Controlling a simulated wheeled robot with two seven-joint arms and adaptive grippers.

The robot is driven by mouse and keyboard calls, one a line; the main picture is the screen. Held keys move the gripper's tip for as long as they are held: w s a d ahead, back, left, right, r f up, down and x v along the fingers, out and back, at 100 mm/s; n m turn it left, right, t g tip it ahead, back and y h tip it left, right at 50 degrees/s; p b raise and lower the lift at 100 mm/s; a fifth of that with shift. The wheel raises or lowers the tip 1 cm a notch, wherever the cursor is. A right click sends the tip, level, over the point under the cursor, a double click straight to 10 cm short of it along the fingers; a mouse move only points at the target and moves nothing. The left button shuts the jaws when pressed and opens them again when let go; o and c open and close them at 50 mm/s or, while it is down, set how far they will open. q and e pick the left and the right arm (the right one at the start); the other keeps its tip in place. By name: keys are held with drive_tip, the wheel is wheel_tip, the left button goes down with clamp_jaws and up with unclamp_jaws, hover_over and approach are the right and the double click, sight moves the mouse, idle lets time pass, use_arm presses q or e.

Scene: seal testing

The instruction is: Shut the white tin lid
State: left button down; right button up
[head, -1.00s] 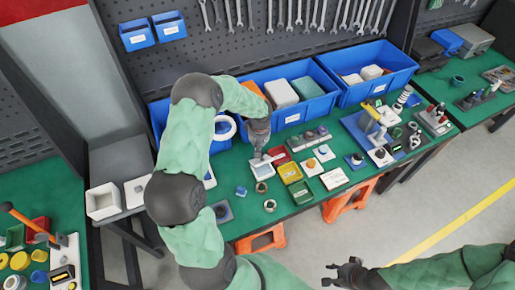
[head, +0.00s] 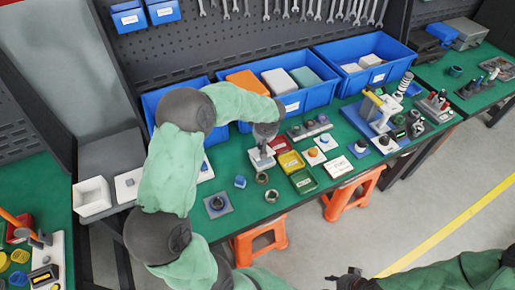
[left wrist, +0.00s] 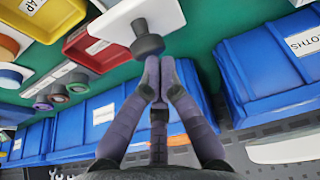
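The white tin (head: 262,164) stands on the green bench below the blue bins, left of the red and yellow trays. My left gripper (head: 265,138) is above it and hides part of its top. In the left wrist view, the white panel (left wrist: 115,30) carries a dark round knob (left wrist: 147,44). The fingertips of my left gripper (left wrist: 160,66) are close together at the knob, with nothing visible between them; I cannot tell whether they touch it. How far the lid is open is unclear. My right gripper (head: 347,279) is at the bottom edge, partly cut off.
Blue bins (head: 293,103) line the back of the bench. Right of the tin are a red tray (head: 281,145), a yellow tray (head: 291,161) and a green tray (head: 303,181).

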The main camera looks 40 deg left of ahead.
use_arm(q)
drive_tip(key=b, duration=0.2)
drive_tip(key=d+f+b, duration=0.1)
drive_tip(key=shift+s+d+b, duration=0.1)
drive_tip(key=shift+s+b, duration=0.15)
drive_tip(key=shift+b, duration=0.1)
drive_tip(key=shift+s+d+f+b, duration=0.35)
drive_tip(key=shift+d+b, duration=0.2)
drive_tip(key=shift+b, duration=0.55)
drive_tip(key=shift+s+d+f+b, duration=0.2)
drive_tip(key=shift+d+f+b, duration=0.25)
drive_tip(key=shift+b, duration=0.6)
use_arm(e)
wheel_tip(320, 180, down, 9)
drive_tip(key=shift+s+d, duration=0.35)
use_arm(q)
drive_tip(key=shift+r, duration=0.15)
